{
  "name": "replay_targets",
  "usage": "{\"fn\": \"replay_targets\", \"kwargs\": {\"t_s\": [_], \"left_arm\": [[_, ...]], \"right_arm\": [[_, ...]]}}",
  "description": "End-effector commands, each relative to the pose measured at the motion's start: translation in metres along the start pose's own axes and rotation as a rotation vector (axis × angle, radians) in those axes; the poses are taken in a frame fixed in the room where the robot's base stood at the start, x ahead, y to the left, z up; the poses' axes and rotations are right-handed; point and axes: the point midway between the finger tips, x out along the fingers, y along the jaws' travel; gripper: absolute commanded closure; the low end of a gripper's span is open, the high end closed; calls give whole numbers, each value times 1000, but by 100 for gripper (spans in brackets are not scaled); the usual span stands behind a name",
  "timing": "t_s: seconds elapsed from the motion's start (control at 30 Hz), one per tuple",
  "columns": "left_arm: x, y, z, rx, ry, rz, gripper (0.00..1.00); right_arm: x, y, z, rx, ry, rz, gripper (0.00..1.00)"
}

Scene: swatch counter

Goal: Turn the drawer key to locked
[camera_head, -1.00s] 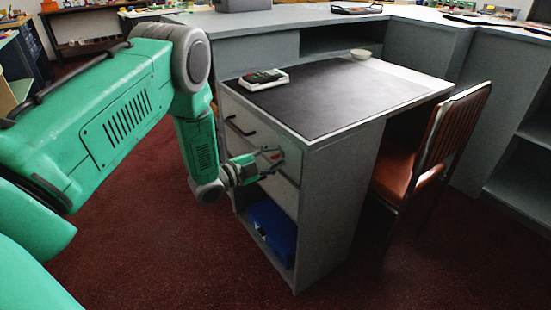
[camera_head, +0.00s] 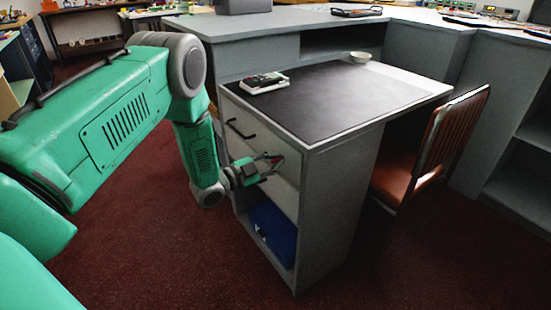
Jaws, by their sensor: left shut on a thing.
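The grey desk has a pale drawer (camera_head: 252,132) with a dark bar handle (camera_head: 240,129) in its upper left side. My left gripper (camera_head: 270,166) is at the right part of this drawer front, with its fingers against or very close to it. It is shut on the drawer key, which is too small and too covered by the fingers to make out. How far the key is turned cannot be told. My right gripper is not in view.
A blue object (camera_head: 273,231) sits in the open shelf below. A chair (camera_head: 430,150) stands at the right. Red carpet lies clear in front.

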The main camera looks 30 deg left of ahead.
Motion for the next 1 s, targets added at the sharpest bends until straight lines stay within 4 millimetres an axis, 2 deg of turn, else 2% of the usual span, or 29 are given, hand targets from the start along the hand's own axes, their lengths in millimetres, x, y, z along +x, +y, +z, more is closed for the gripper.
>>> {"fn": "replay_targets", "kwargs": {"t_s": [0.6,1.0], "left_arm": [[-1,2,0,-541,-4,3,100],[-1,2,1,-709,-4,2,100]], "right_arm": [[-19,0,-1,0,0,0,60],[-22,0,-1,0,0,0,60]]}}
